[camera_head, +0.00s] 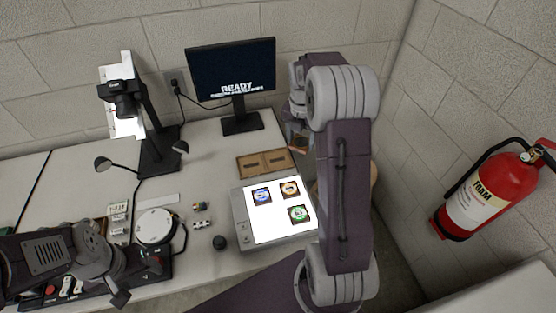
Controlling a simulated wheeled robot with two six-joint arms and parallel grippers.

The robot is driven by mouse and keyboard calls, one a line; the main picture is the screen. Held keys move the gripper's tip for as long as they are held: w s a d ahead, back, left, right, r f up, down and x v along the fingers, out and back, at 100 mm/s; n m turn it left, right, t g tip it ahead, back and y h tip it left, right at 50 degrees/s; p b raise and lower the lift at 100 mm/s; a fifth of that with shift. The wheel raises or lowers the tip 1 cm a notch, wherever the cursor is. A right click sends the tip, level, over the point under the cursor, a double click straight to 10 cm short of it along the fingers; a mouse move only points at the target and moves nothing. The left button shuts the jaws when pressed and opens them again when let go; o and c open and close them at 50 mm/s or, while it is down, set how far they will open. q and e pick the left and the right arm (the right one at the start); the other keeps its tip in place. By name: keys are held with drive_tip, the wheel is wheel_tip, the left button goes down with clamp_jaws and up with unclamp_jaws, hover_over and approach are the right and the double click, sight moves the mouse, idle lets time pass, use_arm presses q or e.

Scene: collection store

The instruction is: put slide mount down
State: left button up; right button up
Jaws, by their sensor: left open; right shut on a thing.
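Three slide mounts lie on the lit white panel of the light box (239,222): one with a blue picture (262,195), one with an orange picture (290,188) and one with a green picture (299,214). My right gripper (297,137) is behind the light box, near its back right corner, partly hidden by my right arm. It is shut on a small brownish thing (299,146), apparently a slide mount, held up beside the wooden tray (243,167). My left gripper (127,281) is open and empty at the lower left.
A monitor (232,70) reading "READY" stands at the back. A camera on a copy stand (122,98) is at the left. A fire extinguisher (490,192) hangs right.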

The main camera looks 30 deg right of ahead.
sight(307, 143)
drive_tip(key=f, duration=0.1)
drive_tip(key=d+f, duration=0.1)
drive_tip(key=f, duration=0.1)
drive_tip(key=shift+s+d+f+m, duration=0.15)
drive_tip(key=shift+d+f+m, duration=0.05)
drive_tip(key=shift+d+m, duration=0.15)
drive_tip(key=shift+s+d+f, duration=0.15)
drive_tip(key=shift+s+f, duration=0.15)
drive_tip(key=w+a+f, duration=0.1)
drive_tip(key=w+f, duration=0.1)
drive_tip(key=w, duration=0.1)
drive_tip(key=w+a+f, duration=0.2)
drive_tip(key=w, duration=0.2)
drive_tip(key=w+a+f, duration=0.2)
drive_tip(key=w+f, duration=0.1)
drive_tip(key=shift+w+a, duration=0.25)
wheel_tip(307, 143, down, 4)
drive_tip(key=shift+s+r, duration=0.1)
drive_tip(key=shift+f, duration=0.25)
drive_tip(key=o, duration=1.5)
